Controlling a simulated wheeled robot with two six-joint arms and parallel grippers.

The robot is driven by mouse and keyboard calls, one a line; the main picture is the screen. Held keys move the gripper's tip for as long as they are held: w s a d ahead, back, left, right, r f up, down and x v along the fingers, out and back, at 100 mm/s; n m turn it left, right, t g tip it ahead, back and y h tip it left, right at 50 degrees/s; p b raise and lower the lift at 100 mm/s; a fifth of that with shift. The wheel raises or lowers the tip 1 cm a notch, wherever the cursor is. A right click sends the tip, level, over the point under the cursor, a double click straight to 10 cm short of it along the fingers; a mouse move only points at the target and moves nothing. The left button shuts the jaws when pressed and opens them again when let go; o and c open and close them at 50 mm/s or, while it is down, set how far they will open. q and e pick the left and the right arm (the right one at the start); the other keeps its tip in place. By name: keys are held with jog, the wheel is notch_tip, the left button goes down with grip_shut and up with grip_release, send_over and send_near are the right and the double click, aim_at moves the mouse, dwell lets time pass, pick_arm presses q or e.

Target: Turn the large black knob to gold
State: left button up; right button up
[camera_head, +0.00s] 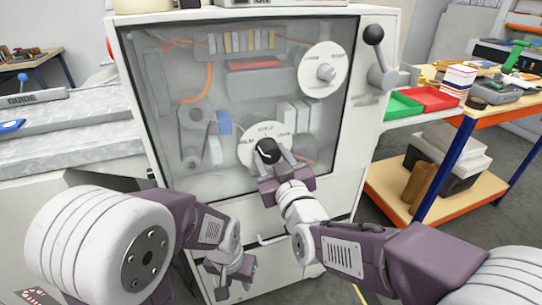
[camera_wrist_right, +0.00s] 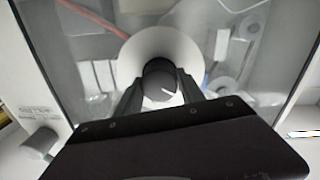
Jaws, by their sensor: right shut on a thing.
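The large black knob (camera_head: 267,151) sits on a round white dial (camera_head: 248,143) low in the middle of the machine's clear front panel. A white pointer line shows on the knob (camera_wrist_right: 160,82) in the right wrist view. The dial's lettering is too small to read fully, and the arm hides part of it. My right gripper (camera_head: 273,163) is shut on the knob, with one finger on each side of it. My left gripper (camera_head: 231,278) hangs low in front of the machine, apart from the knob; its finger gap is unclear.
A second dial with a grey knob (camera_head: 326,72) is at the panel's upper right. A lever with a black ball (camera_head: 373,35) stands right of the panel. A red tray (camera_head: 430,97) and a green tray (camera_head: 400,106) lie to the right. A grey bench (camera_head: 70,125) is at left.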

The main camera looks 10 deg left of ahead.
jog(key=m+b, duration=0.4)
jog(key=m, duration=0.2)
jog(key=shift+f, duration=0.2)
jog(key=shift+r+m+b, duration=0.1)
jog(key=shift+m+b, duration=1.8)
jog(key=shift+m, duration=0.8)
jog(key=o, duration=1.4)
jog(key=shift+r, duration=0.1)
jog(key=shift+d, duration=0.1)
